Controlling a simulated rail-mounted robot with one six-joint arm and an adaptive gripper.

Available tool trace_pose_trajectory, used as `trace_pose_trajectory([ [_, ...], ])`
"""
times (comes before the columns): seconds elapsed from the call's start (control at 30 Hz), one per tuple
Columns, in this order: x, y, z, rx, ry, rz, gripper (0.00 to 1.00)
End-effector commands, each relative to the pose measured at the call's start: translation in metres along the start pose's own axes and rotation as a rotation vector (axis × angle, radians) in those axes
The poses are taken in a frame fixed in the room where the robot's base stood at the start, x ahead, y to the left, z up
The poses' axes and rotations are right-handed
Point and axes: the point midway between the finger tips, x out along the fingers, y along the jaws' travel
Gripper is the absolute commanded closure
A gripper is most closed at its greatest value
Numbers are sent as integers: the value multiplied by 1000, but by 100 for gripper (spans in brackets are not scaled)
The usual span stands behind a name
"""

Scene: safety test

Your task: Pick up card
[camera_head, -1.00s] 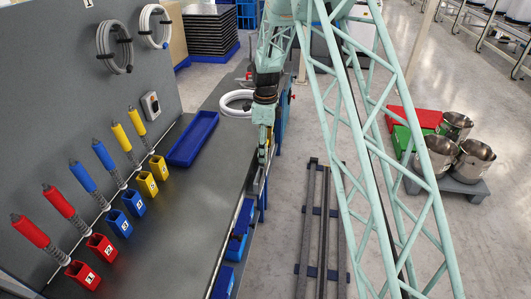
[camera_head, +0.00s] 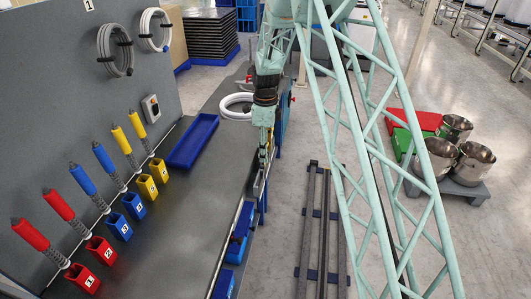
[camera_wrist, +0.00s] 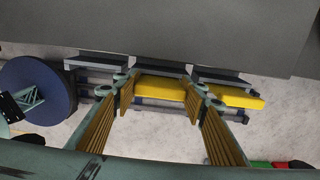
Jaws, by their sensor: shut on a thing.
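My gripper (camera_wrist: 159,91) has two ribbed yellow-orange finger pads, one on each side of a yellow flat piece (camera_wrist: 160,90) at the table edge in the wrist view. It is shut on this piece, which may be the card; no marking on it is readable. A second yellow piece (camera_wrist: 235,99) lies to the right, outside the fingers. In the head view, my gripper (camera_head: 262,165) is low beside the right edge of the dark table (camera_head: 185,225). The piece is too small to make out there.
A blue tray (camera_head: 193,140) and a white coil (camera_head: 236,106) lie on the table. Numbered red, blue and yellow holders (camera_head: 120,226) line its left side. Blue bins (camera_head: 238,240) hang at its right edge. Floor rails (camera_head: 322,235) and a pallet with metal buckets (camera_head: 473,163) stand right.

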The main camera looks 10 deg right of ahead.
Motion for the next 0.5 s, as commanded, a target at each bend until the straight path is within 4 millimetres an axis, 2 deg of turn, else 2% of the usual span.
trace_pose_trajectory([
  [0.27,-29,-1,0,0,-1,-2,68],
  [0.5,-63,-1,0,0,-1,-2,68],
])
